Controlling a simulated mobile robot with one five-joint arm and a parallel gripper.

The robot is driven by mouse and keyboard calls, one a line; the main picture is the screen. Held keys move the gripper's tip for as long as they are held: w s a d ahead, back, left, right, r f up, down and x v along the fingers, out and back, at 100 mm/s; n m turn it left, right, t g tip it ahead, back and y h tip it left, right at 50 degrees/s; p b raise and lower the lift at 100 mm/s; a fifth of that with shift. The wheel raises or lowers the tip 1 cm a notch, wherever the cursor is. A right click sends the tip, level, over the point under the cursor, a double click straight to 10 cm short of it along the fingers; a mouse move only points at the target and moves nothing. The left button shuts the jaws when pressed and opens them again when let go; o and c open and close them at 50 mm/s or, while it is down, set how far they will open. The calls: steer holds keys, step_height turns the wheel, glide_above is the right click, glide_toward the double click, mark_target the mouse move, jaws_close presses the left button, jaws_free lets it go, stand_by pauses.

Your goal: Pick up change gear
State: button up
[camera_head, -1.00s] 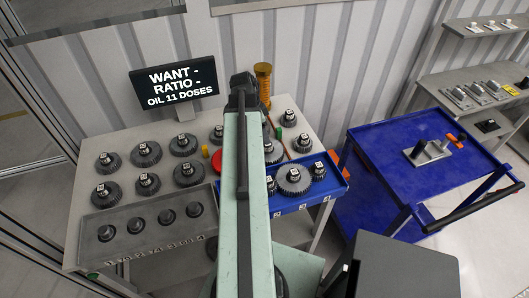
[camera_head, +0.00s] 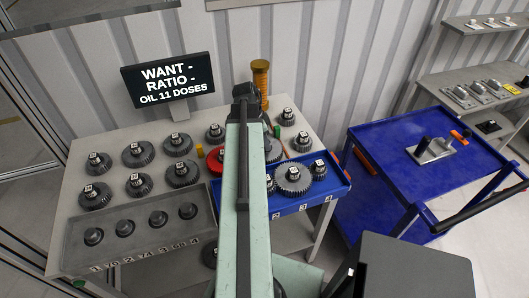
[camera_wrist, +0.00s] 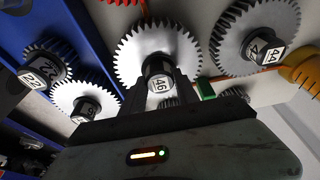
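In the wrist view, a grey toothed change gear (camera_wrist: 150,45) with a black hub marked 46 lies just beyond my gripper (camera_wrist: 161,86). The two dark fingers stand on either side of the hub. I cannot tell whether they press on it. A gear marked 44 (camera_wrist: 255,36) lies to the right, a gear marked 22 (camera_wrist: 47,62) to the left, and another gear (camera_wrist: 86,101) at lower left. In the head view, my arm hides the gripper; a grey gear (camera_head: 274,150) shows partly beside the arm.
The bench carries several other gears (camera_head: 138,154) and a grey tray (camera_head: 150,226) with black knobs. A blue tray (camera_head: 318,196) holds gears at right. An oil bottle (camera_head: 260,78) and a sign (camera_head: 168,80) stand behind. A blue cart (camera_head: 400,190) is farther right.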

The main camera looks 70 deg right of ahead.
jaws_close()
steer(key=shift+r, duration=0.1)
step_height(320, 180, up, 10)
steer(key=p, duration=1)
